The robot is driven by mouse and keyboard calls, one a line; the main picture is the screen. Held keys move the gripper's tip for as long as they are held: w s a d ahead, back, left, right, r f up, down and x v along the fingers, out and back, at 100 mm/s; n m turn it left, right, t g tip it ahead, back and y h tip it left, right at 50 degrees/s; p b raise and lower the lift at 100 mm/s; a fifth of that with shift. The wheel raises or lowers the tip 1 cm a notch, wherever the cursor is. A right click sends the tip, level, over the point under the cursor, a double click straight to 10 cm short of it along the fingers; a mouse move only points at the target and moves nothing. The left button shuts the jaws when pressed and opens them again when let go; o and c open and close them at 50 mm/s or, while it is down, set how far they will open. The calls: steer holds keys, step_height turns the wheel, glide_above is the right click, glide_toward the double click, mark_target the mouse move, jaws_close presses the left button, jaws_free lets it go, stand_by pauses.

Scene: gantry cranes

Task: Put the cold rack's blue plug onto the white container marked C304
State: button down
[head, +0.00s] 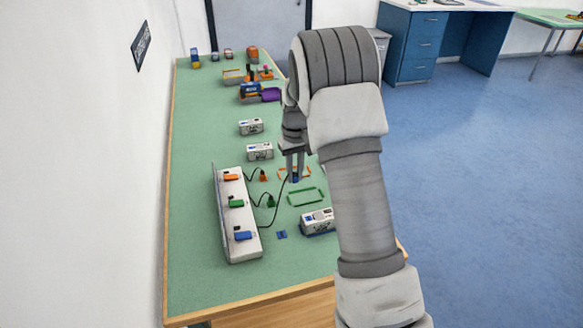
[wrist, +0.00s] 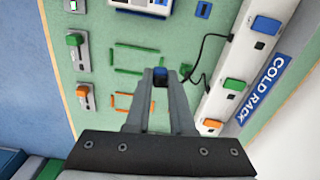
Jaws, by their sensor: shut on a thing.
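My gripper (head: 294,176) is shut on a small blue plug (wrist: 160,77), low over the table. The plug also shows between the fingertips in the head view (head: 295,179). A black cable from the rack runs toward the plug. The long white cold rack (head: 243,247), labelled COLD RACK in the wrist view (wrist: 244,62), carries orange, green and blue blocks. White containers stand at the near right (head: 317,223) and farther back (head: 260,152), (head: 250,127). Their markings are too small to read, so I cannot tell which is C304.
A green outline (head: 306,197) and an orange outline (head: 281,170) lie by the gripper. A green plug (head: 271,201) and an orange plug (head: 263,176) stand nearby. A blue square (head: 282,234) lies at the front. Assorted objects, including a purple one (head: 271,95), sit farther back.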

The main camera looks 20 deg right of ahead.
steer(key=s+n+p, duration=0.1)
steer(key=s+p, duration=0.1)
steer(key=s+n+p, duration=0.1)
steer(key=s+p, duration=0.2)
steer(key=s+d+n+p, duration=0.1)
steer(key=s+n+p, duration=0.1)
steer(key=shift+s+d, duration=0.1)
steer(key=shift+s, duration=0.05)
steer(key=shift+s+f+n+p, duration=0.1)
steer(key=shift+s+n+p, duration=0.4)
steer(key=shift+s+p, duration=0.25)
steer(key=b, duration=0.2)
glide_above(309, 218)
steer(key=shift+s+f, duration=0.1)
steer(key=shift+f, duration=1.95)
steer(key=shift+f+b, duration=0.65)
steer(key=shift+b, duration=0.15)
steer(key=shift+f+b, duration=0.3)
steer(key=shift+b, duration=0.3)
steer(key=shift+c, duration=1.1)
jaws_free()
